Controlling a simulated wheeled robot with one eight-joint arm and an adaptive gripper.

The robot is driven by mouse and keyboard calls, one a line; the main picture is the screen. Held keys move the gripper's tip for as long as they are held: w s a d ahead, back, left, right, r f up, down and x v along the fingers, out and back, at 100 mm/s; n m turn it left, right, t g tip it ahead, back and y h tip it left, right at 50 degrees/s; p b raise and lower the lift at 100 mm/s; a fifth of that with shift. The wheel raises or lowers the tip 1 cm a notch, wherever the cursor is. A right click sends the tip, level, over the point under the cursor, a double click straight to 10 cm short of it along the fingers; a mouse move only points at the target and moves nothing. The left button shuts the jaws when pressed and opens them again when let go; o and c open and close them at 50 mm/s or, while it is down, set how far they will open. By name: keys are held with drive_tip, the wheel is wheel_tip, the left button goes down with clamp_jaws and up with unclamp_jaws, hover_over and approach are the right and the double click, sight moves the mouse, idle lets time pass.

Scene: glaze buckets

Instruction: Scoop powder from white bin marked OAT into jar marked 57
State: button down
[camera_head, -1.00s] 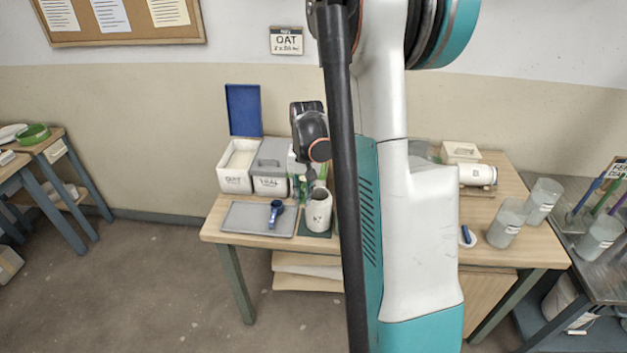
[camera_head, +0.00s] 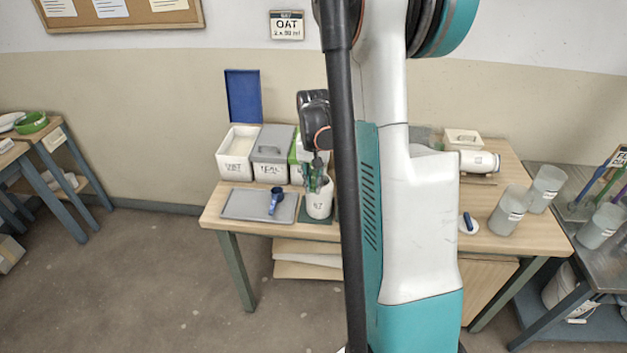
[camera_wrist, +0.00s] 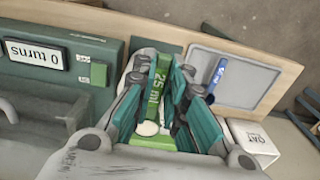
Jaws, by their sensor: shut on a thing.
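The white bin marked OAT (camera_head: 234,169) is open, with pale powder inside, at the left of the bin row; its corner shows in the wrist view (camera_wrist: 252,138). The white jar (camera_head: 320,203) stands on a dark green mat right of the tray; its mark looks like 57 but is small. My gripper (camera_head: 318,176) is over the jar's mouth. In the wrist view my gripper (camera_wrist: 163,85) is shut on a green scoop (camera_wrist: 158,85) marked 25 ml. A white patch shows low between the fingers; I cannot tell whether it is powder in the scoop.
A grey tray (camera_head: 238,206) holds a blue scoop (camera_head: 277,198). A grey-lidded bin (camera_head: 270,153) stands beside OAT, with a green-sided one right of it. A display reading 0 turns (camera_wrist: 34,54) is on a green box. Clear cups (camera_head: 507,211) stand at the table's right.

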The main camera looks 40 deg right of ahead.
drive_tip(key=shift+f, duration=0.5)
drive_tip(key=shift+s+d+r+t+y+b, duration=0.1)
drive_tip(key=shift+s+d+t+y+b, duration=0.1)
drive_tip(key=shift+t+y+b, duration=0.7)
drive_tip(key=shift+s+d+f+t+y+b, duration=0.15)
drive_tip(key=shift+t+y+b, duration=0.45)
drive_tip(key=shift+t+y, duration=0.55)
drive_tip(key=shift+s+d+r+t+y+b, duration=0.1)
drive_tip(key=shift+s+r+t+y+b, duration=0.1)
drive_tip(key=shift+t+y+b, duration=0.85)
drive_tip(key=shift+d+t+b, duration=0.1)
drive_tip(key=shift+t+b, duration=0.55)
drive_tip(key=shift+t, duration=0.05)
drive_tip(key=shift+s+d+f+t+y+b, duration=0.1)
drive_tip(key=shift+s+d+t+y+b, duration=0.1)
drive_tip(key=shift+t+y+b, duration=1)
drive_tip(key=shift+s+d+f+t+y+b, duration=0.15)
drive_tip(key=shift+t+y+b, duration=0.2)
drive_tip(key=shift+b, duration=1.55)
drive_tip(key=shift+s+r+t+y+b, duration=0.15)
drive_tip(key=shift+t+y+b, duration=0.1)
drive_tip(key=shift+t+b, duration=0.35)
drive_tip(key=shift+a+r, duration=0.1)
drive_tip(key=shift+a, duration=0.05)
